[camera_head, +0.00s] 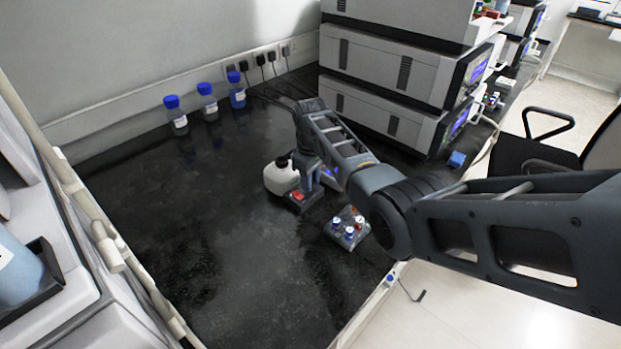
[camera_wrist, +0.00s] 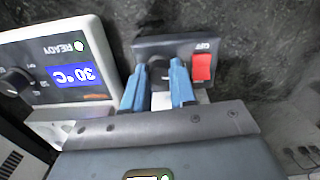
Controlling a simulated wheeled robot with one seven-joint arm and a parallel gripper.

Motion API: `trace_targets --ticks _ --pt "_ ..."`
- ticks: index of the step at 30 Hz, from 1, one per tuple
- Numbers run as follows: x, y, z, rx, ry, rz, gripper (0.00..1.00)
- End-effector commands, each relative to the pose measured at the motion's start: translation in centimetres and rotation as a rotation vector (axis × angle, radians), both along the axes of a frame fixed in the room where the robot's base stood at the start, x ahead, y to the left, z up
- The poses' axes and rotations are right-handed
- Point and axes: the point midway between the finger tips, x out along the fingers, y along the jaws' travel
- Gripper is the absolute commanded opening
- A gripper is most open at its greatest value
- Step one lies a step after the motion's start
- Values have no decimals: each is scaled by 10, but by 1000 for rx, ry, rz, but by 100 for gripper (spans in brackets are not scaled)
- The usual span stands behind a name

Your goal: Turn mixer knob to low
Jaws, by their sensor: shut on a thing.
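The mixer (camera_wrist: 180,50) is a small dark grey unit with a red switch (camera_wrist: 201,67) marked OFF, upside down in the wrist view. Its black knob (camera_wrist: 158,67) sits beside the switch, partly covered by my fingers. In the head view the mixer (camera_head: 299,202) stands on the black bench, its red switch facing forward. My gripper (camera_wrist: 158,88) has blue fingertips, one on each side of the knob, and is shut on it. In the head view my arm reaches down over the mixer and hides much of it.
A white heater unit (camera_wrist: 60,75) reading 30 °C, with its own black knob (camera_wrist: 14,82), stands close beside. A vial rack (camera_head: 348,230) is in front. Blue-capped bottles (camera_head: 208,103) and stacked instruments (camera_head: 395,75) stand behind. The bench's left side is clear.

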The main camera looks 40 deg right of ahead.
Motion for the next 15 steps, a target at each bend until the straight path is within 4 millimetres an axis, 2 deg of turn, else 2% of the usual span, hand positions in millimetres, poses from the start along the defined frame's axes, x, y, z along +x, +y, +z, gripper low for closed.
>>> trace_targets --ticks 6,15 --pt "1 0 1 -1 -2 116 0" --pt "1 0 1 -2 -2 185 0"
